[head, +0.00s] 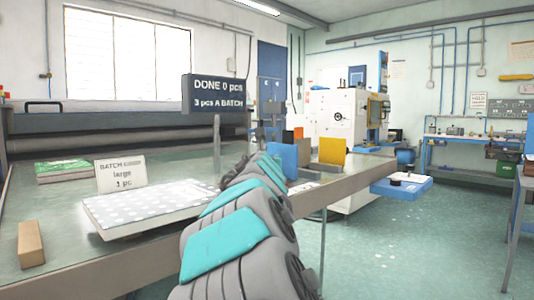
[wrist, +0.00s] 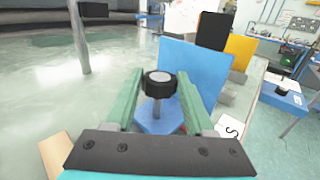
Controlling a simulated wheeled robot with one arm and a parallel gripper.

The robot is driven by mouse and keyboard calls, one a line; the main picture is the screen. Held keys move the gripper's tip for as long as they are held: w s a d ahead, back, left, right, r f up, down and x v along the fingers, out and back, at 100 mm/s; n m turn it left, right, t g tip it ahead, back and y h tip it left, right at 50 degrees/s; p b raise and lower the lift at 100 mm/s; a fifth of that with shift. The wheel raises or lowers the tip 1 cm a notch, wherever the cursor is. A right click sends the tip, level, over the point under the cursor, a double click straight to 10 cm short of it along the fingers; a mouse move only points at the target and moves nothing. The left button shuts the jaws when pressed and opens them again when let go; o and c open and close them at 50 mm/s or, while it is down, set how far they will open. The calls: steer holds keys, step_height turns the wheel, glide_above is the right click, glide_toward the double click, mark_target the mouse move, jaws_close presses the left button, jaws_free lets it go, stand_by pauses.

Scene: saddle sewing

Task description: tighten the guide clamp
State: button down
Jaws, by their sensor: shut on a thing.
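In the wrist view, a black round knob (wrist: 159,77) with a grey top sits on a thin metal stem above a blue base (wrist: 160,122); this looks like the guide clamp. An upright blue plate (wrist: 192,68) stands just behind it, and the plate also shows in the head view (head: 282,160). My gripper (wrist: 159,82) has its two green fingers on either side of the knob, shut on it. In the head view my arm hides the knob and the gripper. How tight the clamp is cannot be seen.
A grey post (wrist: 79,38) stands at left in the wrist view. A dotted white panel (head: 150,205), a batch card (head: 120,173) and a wooden block (head: 31,244) are on the bench.

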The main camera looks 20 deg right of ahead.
steer(key=shift+r, duration=0.1)
stand_by(0.4)
steer(key=shift+c, duration=1.3)
jaws_free()
steer(key=shift+b+v, duration=0.75)
steer(key=shift+v, duration=3.15)
steer(key=shift+a, duration=0.1)
